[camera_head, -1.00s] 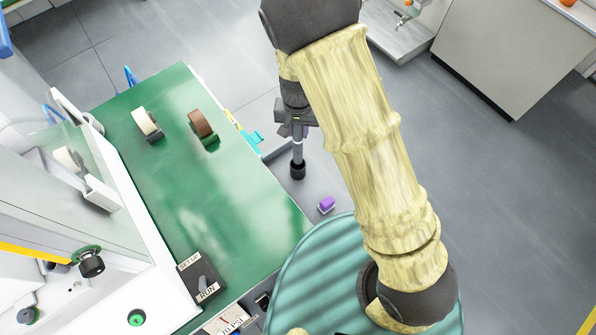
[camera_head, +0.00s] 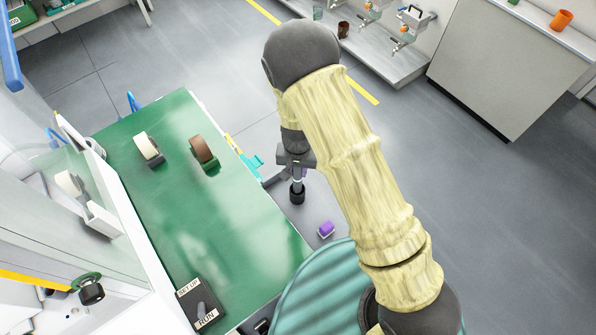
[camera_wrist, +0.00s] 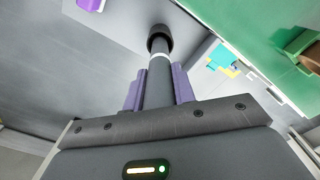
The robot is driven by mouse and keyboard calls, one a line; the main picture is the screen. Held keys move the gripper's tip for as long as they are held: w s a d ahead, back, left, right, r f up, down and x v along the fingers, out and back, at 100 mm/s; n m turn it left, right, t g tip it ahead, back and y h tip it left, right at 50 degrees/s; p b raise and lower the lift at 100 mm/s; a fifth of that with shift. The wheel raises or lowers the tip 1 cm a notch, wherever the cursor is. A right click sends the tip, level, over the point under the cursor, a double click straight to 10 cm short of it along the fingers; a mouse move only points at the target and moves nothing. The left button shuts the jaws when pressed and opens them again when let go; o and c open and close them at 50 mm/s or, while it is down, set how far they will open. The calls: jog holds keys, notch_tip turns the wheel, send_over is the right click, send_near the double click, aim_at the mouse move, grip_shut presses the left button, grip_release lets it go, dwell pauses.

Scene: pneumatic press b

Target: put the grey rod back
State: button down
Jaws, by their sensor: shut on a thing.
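My gripper (camera_head: 297,167) is shut on the grey rod (camera_head: 297,185), which hangs roughly upright below it, beside the right edge of the green table. In the wrist view the rod (camera_wrist: 158,75) stands between the two purple fingers of my gripper (camera_wrist: 158,86). The rod has a white ring and a wide black end cap, clear of the fingers. No holder for the rod can be made out with certainty.
A purple block (camera_head: 326,229) lies near the rod. Open floor is to the right.

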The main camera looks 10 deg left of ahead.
notch_tip(320, 180, down, 2)
jog(key=shift+p, duration=0.35)
jog(key=shift+s+a, duration=0.1)
jog(key=c, duration=1.1)
grip_release()
jog(key=shift+c, duration=0.2)
jog(key=shift+f, duration=0.1)
jog(key=shift+f+b, duration=0.25)
jog(key=shift+b, duration=0.15)
jog(key=r, duration=0.6)
jog(key=r+b, duration=0.1)
jog(key=r, duration=0.4)
jog(key=r+b, duration=0.1)
jog(key=r, duration=0.5)
jog(key=shift+d+r, duration=0.25)
jog(key=shift+r, duration=0.1)
